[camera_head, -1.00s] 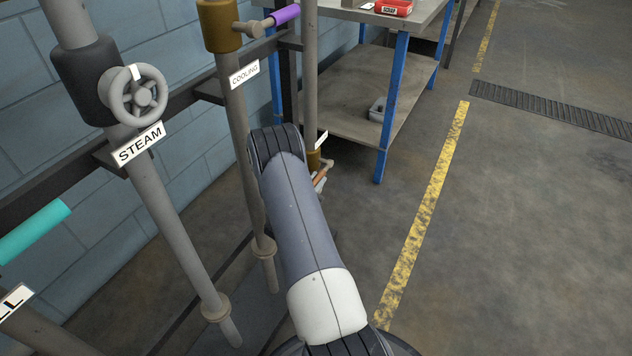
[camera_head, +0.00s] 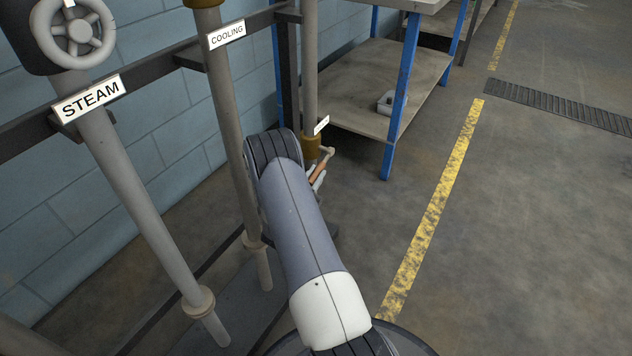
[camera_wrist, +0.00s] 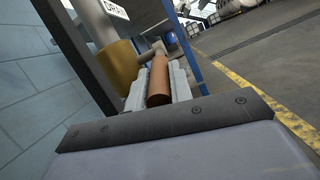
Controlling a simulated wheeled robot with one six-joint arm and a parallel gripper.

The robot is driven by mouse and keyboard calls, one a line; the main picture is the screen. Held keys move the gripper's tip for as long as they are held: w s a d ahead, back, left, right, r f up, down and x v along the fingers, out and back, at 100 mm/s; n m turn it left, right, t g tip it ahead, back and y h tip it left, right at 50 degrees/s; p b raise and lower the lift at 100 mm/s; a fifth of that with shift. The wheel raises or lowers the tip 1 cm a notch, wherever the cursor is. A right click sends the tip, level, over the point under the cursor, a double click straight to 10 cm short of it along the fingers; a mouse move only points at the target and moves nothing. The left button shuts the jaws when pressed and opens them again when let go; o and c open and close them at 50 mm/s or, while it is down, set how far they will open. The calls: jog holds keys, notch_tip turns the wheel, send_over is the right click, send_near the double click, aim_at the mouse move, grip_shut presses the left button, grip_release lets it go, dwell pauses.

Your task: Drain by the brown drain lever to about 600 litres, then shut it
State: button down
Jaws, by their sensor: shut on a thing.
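The brown drain lever (camera_wrist: 158,78) lies between the two fingers of my gripper (camera_wrist: 160,84) in the wrist view, and the gripper is shut on it. In the head view the lever (camera_head: 319,171) shows small beyond my arm, beside a brass valve body (camera_head: 311,147). The valve body (camera_wrist: 117,66) also shows in the wrist view, left of the lever, below a partly cut-off drain label (camera_wrist: 115,9). My gripper (camera_head: 317,179) is mostly hidden behind my arm in the head view. No litre reading is in view.
Pipes with a steam label (camera_head: 88,98) and a cooling label (camera_head: 227,34) stand at the left by the blue wall. A blue-legged bench (camera_head: 398,95) with a small grey tray (camera_head: 386,103) stands behind the valve. Open floor lies right of the yellow line (camera_head: 436,215).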

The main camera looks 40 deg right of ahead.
jog(key=f+b, duration=0.1)
jog(key=h+b, duration=0.1)
jog(key=b, duration=0.1)
jog(key=shift+w+d+f+t, duration=0.1)
jog(key=shift+d+f+t, duration=0.1)
jog(key=shift+f+t, duration=0.15)
jog(key=shift+d+h+b, duration=0.1)
jog(key=shift+h+b, duration=0.25)
jog(key=shift+h, duration=0.05)
jog(key=shift+r, duration=0.1)
jog(key=c, duration=1.3)
grip_release()
jog(key=shift+t, duration=0.25)
jog(key=p+v, duration=0.2)
jog(key=v, duration=0.8)
jog(key=shift+a+p, duration=0.3)
jog(key=shift+a, duration=0.05)
